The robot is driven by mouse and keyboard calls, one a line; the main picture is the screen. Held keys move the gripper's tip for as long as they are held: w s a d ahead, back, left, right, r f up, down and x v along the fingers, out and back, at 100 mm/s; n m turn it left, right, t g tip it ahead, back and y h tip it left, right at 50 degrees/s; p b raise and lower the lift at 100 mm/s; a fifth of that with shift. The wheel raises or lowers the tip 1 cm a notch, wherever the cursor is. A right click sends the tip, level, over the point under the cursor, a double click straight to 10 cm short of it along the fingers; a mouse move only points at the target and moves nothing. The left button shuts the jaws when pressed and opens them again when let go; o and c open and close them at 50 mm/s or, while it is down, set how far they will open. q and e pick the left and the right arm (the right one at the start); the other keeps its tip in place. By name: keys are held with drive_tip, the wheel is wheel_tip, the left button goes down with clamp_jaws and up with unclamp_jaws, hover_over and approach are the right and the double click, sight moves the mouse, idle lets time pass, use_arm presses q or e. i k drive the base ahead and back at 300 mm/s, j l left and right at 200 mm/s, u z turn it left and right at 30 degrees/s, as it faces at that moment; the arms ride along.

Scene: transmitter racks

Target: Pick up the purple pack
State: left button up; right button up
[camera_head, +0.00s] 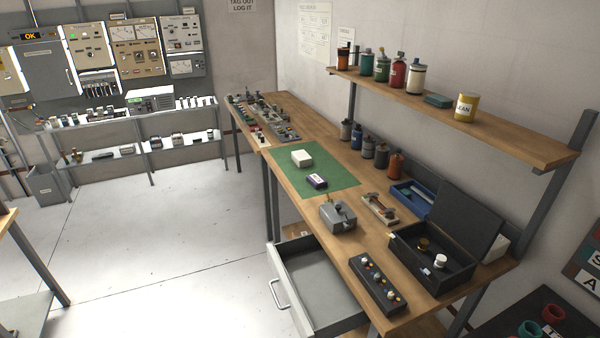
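The purple pack (317,181) is a small dark purple box with a pale top. It lies on the green mat (339,182) on the wooden workbench, near the mat's front edge. A white box (302,158) lies on the same mat, a little farther back and apart from the pack. Neither of my grippers is in the head view, and nothing touches the pack from above.
A grey metal device (338,215) stands on the bench just in front of the mat. An open drawer (313,287) juts out below. An open black case (433,262) and a button box (377,284) fill the near end. A shelf (500,133) overhangs the back.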

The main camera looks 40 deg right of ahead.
sight(318, 181)
drive_tip(key=i+z, duration=0.3)
drive_tip(key=z, duration=0.15)
drive_tip(key=i+j+z, duration=0.2)
drive_tip(key=z, duration=0.25)
drive_tip(key=i+j+z, duration=0.55)
drive_tip(key=z, duration=0.3)
